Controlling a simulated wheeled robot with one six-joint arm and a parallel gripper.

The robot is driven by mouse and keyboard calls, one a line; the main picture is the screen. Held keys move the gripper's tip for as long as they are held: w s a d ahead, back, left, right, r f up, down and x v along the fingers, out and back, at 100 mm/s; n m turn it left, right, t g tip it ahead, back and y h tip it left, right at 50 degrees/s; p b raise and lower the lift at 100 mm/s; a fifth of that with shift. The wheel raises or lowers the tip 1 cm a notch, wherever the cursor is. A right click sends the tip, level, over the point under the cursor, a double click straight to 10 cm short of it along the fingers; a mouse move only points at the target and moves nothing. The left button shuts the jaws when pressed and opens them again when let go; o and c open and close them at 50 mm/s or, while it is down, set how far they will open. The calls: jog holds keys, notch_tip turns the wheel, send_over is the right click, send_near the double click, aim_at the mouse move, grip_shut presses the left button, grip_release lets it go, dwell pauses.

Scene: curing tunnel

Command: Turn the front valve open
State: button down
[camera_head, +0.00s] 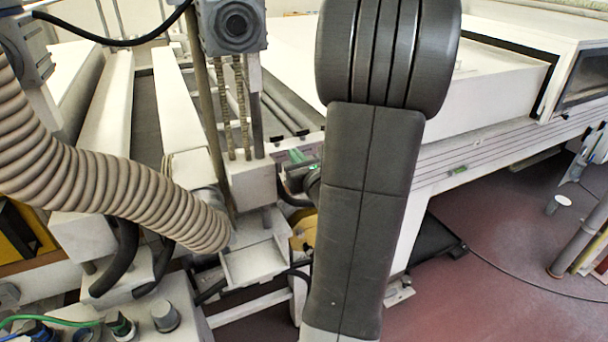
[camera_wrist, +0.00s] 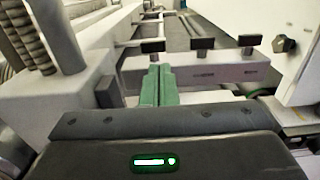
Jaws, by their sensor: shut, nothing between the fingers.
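In the wrist view my gripper (camera_wrist: 159,70) shows as two green fingers pressed together, with nothing between them. Several valves with dark handles stand in a row on a pale block just beyond the fingers. The left handle (camera_wrist: 152,46) is directly above the fingertips in the picture; whether they touch cannot be told. A middle handle (camera_wrist: 202,43) and a right handle (camera_wrist: 249,40) stand to its right. All three handles look crosswise to the view. Which one is the front valve is not clear. In the head view my arm hides most of this area.
A ribbed beige hose (camera_head: 110,190) crosses the left of the head view. A grey box with a round knob (camera_head: 235,27) hangs near the top. A white machine housing (camera_head: 500,75) fills the upper right. Reddish floor (camera_head: 500,230) is open at the right.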

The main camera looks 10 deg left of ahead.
aim_at(291, 144)
jog(key=p+x, duration=0.1)
jog(key=x, duration=0.5)
jog(key=shift+w+a, duration=0.15)
jog(key=shift+a, duration=0.05)
jog(key=shift+w+d+n+g+y+p, duration=0.2)
jog(key=shift+n+g+y+p, duration=0.1)
jog(key=shift+n+g+y, duration=0.45)
jog(key=shift+w+d+n+g+y+p, duration=0.15)
jog(key=shift+n+g+y+p, duration=0.1)
jog(key=shift+n+g+y, duration=0.5)
jog(key=shift+w+y, duration=0.1)
jog(key=shift+y, duration=0.2)
jog(key=n+g+y, duration=0.1)
jog(key=g, duration=0.1)
jog(key=w+n+g+y, duration=0.1)
jog(key=n+g, duration=0.1)
jog(key=shift+d+y, duration=0.15)
jog(key=shift+y, duration=0.25)
jog(key=shift+w, duration=0.95)
